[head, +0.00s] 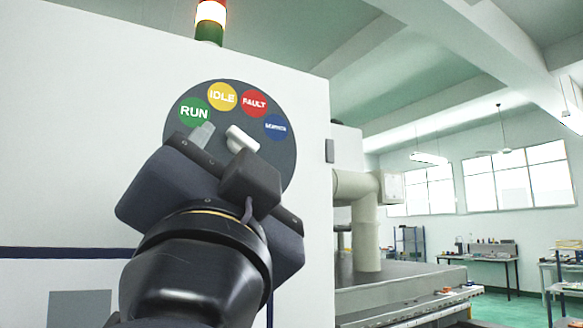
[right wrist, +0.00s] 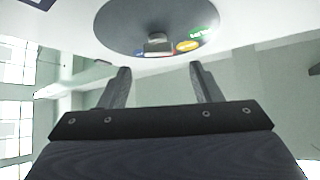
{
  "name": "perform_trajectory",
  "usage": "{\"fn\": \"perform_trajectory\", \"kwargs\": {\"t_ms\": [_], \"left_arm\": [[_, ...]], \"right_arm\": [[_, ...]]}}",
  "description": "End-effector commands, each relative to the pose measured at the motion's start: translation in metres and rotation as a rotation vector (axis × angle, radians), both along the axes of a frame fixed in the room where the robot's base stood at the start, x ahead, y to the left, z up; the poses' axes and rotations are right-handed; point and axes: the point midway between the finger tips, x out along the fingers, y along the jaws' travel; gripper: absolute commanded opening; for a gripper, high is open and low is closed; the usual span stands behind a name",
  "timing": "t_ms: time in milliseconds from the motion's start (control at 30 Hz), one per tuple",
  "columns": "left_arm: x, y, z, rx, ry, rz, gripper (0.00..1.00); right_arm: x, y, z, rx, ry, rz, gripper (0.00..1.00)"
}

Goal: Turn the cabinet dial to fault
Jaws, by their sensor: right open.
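The cabinet dial is a dark grey disc (head: 285,155) on a white cabinet, with green RUN (head: 194,112), yellow IDLE (head: 222,96), red FAULT (head: 254,103) and a blue label (head: 276,127) along its upper rim. Its white knob (head: 241,139) sits near the middle, partly hidden by my right gripper (head: 225,155). I cannot tell which label the knob points to. In the right wrist view, the dial (right wrist: 120,28) and knob (right wrist: 157,43) are ahead of my right gripper (right wrist: 160,70). Its fingers are apart, with nothing between them. My left gripper is out of view.
The white cabinet face (head: 90,130) fills the left, with a signal lamp (head: 210,22) on top. A beige pipe (head: 366,215) and a grey machine bed (head: 400,282) stand to the right. Workbenches (head: 490,258) are far behind. The space in front of the dial is free of other objects.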

Motion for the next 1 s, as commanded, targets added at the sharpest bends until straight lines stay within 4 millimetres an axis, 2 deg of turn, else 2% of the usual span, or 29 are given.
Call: {"fn": "perform_trajectory", "kwargs": {"t_ms": [33, 100, 300, 667, 1000], "left_arm": [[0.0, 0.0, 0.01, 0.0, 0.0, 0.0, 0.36], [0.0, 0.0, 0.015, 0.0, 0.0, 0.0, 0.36], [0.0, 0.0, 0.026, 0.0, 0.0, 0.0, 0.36], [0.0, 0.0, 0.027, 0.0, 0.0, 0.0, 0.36], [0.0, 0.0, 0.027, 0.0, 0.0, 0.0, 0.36]], "right_arm": [[0.009, 0.001, 0.01, -0.002, 0.001, -0.003, 0.58], [0.018, 0.002, 0.017, -0.001, 0.0, -0.004, 0.58], [0.037, 0.004, 0.03, -0.001, 0.0, -0.002, 0.58], [0.042, 0.005, 0.032, -0.002, -0.001, 0.001, 0.58], [0.042, 0.005, 0.032, -0.002, -0.001, 0.001, 0.15]]}}
